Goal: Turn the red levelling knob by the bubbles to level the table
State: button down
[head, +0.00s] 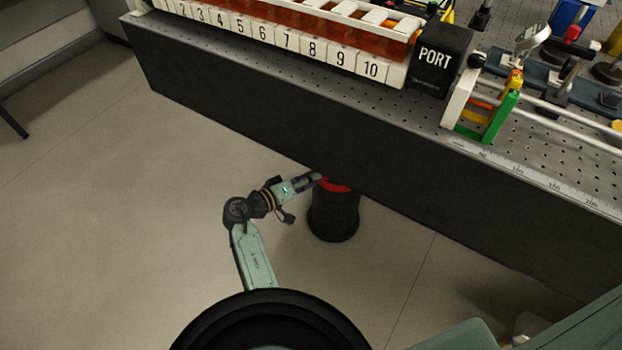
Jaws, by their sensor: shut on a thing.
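The red levelling knob (336,186) shows as a red band at the top of a black table leg (334,215), just under the front edge of the optical table (290,120). My gripper (318,178) reaches in from the left, below the table edge, and is shut on the red knob. Its fingertips are mostly hidden by the table edge and the knob. I cannot make out any level bubbles in this view.
A green and white frame (482,115) and rails stand at right. Floor (120,200) left of the leg is clear.

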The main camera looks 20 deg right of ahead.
dwell(0.3)
jog(key=c, duration=1.3)
grip_release()
jog(key=v, duration=1.2)
jog(key=shift+f, duration=0.1)
